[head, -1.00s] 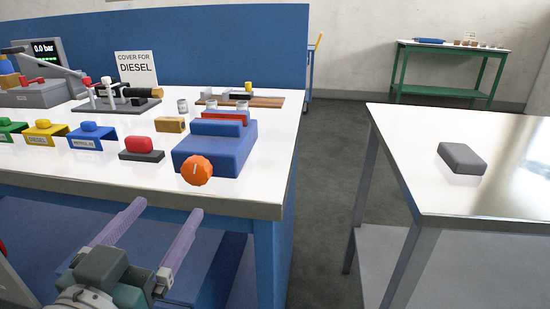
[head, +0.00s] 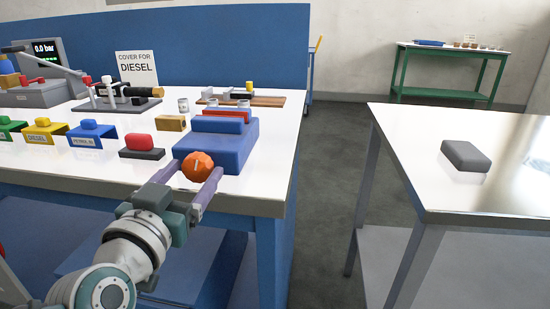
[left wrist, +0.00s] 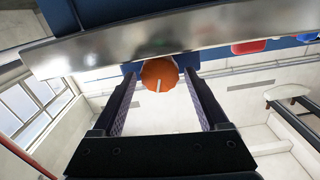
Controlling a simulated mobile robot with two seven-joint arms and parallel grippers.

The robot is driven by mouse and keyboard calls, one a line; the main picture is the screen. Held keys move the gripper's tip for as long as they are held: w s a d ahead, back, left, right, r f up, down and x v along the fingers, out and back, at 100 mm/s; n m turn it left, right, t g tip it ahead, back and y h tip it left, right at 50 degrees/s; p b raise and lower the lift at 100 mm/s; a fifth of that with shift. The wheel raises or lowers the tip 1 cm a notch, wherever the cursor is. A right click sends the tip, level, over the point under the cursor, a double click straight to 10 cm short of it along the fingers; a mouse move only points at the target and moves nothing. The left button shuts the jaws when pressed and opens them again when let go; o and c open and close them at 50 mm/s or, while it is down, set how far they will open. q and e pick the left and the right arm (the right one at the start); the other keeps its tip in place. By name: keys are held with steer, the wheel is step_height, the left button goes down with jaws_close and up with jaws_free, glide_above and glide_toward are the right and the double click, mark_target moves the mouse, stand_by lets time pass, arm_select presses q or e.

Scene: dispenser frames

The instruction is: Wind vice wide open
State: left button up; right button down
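The blue vice (head: 238,150) stands at the front right corner of the white bench. Its orange knob (head: 198,166) with a pale line faces me at the bench's front edge. A blue upper block (head: 216,124) and a red strip (head: 226,113) sit on top of the vice; I cannot tell how wide any jaw gap is. My left gripper (head: 195,174) is open, with one purple finger on each side of the knob. In the left wrist view the knob (left wrist: 159,73) shows between the fingertips, and no clear contact is visible. My right gripper is not in view.
A red and black block (head: 141,147) and a tan block (head: 171,123) are left of the vice. Blue (head: 91,134) and yellow (head: 45,131) covers stand farther left. A grey block (head: 465,156) lies on the right-hand table, across a floor gap.

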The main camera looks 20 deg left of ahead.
arm_select(q)
steer(key=c, duration=1.1)
steer(key=shift+c, duration=0.2)
steer(key=n, duration=0.4)
steer(key=shift+n+p, duration=0.3)
steer(key=shift+n, duration=1.7)
steer(key=o, duration=1.3)
steer(key=shift+o, duration=0.4)
